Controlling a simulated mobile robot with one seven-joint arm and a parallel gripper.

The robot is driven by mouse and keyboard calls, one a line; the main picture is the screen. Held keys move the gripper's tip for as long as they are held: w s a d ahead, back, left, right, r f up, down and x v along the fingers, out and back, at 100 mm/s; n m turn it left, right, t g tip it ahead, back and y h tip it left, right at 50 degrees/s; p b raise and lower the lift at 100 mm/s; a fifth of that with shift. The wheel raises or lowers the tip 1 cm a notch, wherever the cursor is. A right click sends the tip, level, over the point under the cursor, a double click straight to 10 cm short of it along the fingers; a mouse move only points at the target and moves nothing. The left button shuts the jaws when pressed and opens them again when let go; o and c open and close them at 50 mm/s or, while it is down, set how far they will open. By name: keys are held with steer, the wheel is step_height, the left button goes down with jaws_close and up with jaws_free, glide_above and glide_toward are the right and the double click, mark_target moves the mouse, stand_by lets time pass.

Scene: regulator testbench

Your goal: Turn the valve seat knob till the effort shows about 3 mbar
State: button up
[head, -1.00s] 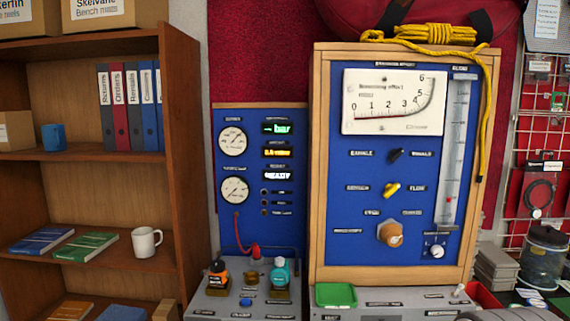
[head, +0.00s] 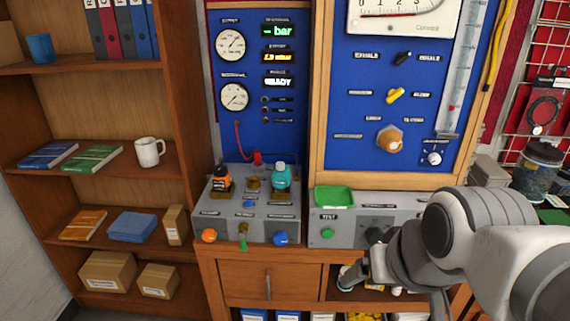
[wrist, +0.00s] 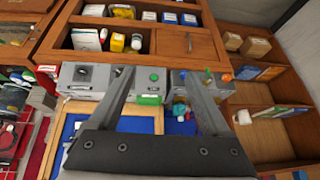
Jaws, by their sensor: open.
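The effort gauge (head: 403,18) is cut off by the top edge of the head view; I cannot read its pointer. The blue panel below has a black knob (head: 402,58), a yellow knob (head: 396,96), an orange-tan knob (head: 389,139) and a small white knob (head: 433,158). Their labels are too blurred to tell which is the valve seat knob. My gripper (head: 358,274) is low in front of the bench, below and apart from the panel. In the wrist view my gripper (wrist: 157,78) is open and empty, its fingers before the grey bench box.
The grey bench box (head: 405,208) holds a green tray (head: 333,196) and a green button (head: 327,233). A second grey box (head: 262,225) carries bottles and coloured knobs. A yellow rope (head: 492,48) hangs at the right of the panel. Shelves (head: 113,158) stand left.

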steer(key=w+a+f+y+b, duration=0.1)
steer(key=w+a+f+y, duration=0.1)
steer(key=w+a+f, duration=0.45)
steer(key=n+t+h+b, duration=0.2)
steer(key=t+h+b, duration=0.1)
steer(key=t+b, duration=1.1)
glide_toward(281, 242)
steer(key=w+b, duration=0.1)
steer(key=w, duration=0.2)
steer(key=w+r+g+b, duration=0.1)
steer(key=w, duration=0.1)
steer(key=w+g+b, duration=0.1)
steer(key=w, duration=0.2)
steer(key=shift+w+r, duration=0.3)
